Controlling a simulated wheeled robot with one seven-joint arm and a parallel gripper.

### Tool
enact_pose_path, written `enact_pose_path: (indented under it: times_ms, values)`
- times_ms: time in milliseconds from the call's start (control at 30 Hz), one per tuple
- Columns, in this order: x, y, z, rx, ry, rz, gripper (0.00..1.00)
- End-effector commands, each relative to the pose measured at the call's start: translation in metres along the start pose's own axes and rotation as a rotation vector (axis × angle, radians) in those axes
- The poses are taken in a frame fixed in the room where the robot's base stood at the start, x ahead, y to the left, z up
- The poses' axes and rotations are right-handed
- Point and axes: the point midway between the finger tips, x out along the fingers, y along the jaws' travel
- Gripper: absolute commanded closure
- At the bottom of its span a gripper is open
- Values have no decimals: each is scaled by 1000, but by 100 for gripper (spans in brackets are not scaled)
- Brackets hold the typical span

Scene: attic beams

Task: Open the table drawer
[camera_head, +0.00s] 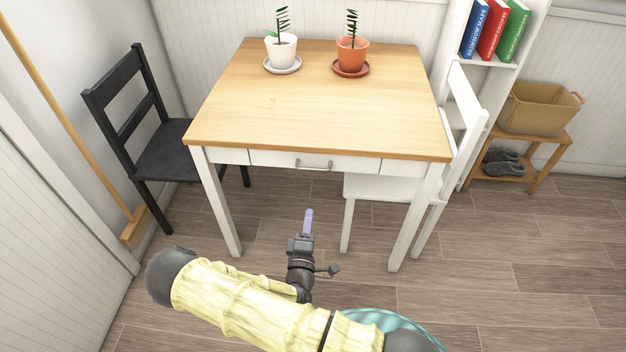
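The table (300,112) has a light wood top and white legs. Its white drawer (270,159) sits under the near edge of the top, with its front flush with the apron, so it looks closed. A grey metal bar handle (314,164) is at the middle of the drawer front. My gripper (308,222) is below and in front of the drawer, over the floor, apart from the handle. It is seen from above and behind with a purple tip pointing towards the table. Whether its fingers are apart is unclear.
A black chair (160,158) stands left of the table, a white chair (466,112) at its right. A white potted plant (281,50) and an orange one (351,52) stand at the back. A broom (70,115) leans left. Floor before the table is clear.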

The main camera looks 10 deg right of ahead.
Motion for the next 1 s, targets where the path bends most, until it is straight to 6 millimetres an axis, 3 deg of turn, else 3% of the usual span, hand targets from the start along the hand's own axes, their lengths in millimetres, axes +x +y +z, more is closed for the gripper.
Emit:
enact_pose_path:
  times_ms: [400, 567, 1000]
  values:
    - [-4, 0, -4, -35, 36, 47, 75]
    - [4, 0, -4, -33, 35, 47, 75]
    - [73, 3, -6, -30, 33, 47, 75]
